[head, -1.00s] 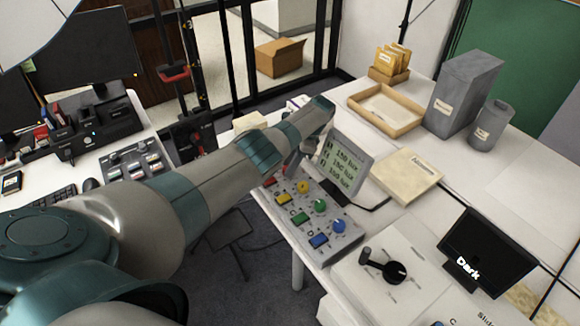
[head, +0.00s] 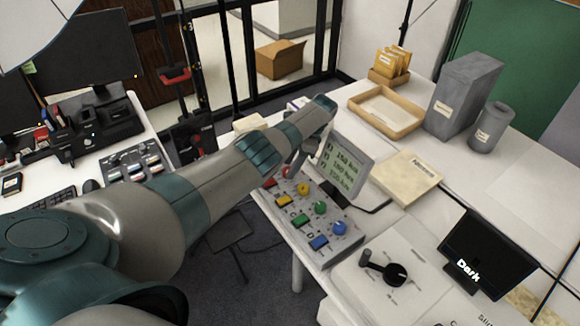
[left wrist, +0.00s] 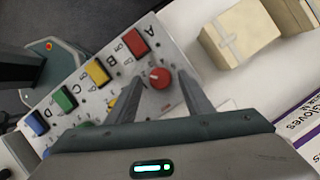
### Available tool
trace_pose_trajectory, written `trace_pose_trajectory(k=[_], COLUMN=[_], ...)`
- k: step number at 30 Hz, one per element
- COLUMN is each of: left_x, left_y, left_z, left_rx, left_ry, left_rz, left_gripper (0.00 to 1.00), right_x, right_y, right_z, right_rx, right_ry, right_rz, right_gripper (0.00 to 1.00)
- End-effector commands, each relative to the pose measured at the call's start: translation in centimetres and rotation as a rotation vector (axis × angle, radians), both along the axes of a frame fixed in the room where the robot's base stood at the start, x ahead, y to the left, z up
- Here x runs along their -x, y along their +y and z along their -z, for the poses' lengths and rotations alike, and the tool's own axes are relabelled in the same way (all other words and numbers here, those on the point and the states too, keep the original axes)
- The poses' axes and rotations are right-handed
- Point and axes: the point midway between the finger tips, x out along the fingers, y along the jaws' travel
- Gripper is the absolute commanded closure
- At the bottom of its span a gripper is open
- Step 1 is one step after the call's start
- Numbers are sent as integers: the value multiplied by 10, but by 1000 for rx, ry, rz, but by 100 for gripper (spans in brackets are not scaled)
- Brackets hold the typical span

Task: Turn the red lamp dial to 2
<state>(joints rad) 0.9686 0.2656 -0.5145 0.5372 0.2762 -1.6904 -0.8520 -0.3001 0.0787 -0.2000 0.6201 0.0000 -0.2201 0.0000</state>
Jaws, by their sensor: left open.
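The red lamp dial (left wrist: 160,77) shows in the left wrist view, on the grey control panel (left wrist: 155,103) beside the red button marked A (left wrist: 136,42). A small white mark is on the dial's left part; the number it points to is not readable. My left gripper (left wrist: 162,82) is open, with one finger on each side of the dial; contact cannot be told. In the head view, my left gripper (head: 300,157) is over the panel's far end, and the red dial (head: 286,171) is partly hidden by it. My right gripper is not in view.
Yellow (head: 303,188), green (head: 320,208) and blue (head: 338,227) dials line the panel. A lux display (head: 344,165) stands behind it. A white box with a black rotary handle (head: 385,268) and a screen reading Dark (head: 487,250) are at the right.

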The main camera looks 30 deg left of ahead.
Motion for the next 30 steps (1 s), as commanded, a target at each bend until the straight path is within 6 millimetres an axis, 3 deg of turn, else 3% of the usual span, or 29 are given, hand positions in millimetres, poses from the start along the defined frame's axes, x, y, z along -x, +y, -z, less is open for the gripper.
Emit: trace_pose_trajectory(k=[22,24,30], left_x=[-34,-36,-39], left_y=[-39,-42,-47], left_z=[-122,-137,-149], left_rx=[-1,0,-1], left_ry=[-2,0,2], left_rz=[0,-1,0], left_gripper=[54,54,54], right_x=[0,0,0], right_y=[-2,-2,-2], right_z=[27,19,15], right_rx=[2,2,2], right_ry=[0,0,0], right_rz=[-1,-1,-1], right_gripper=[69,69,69])
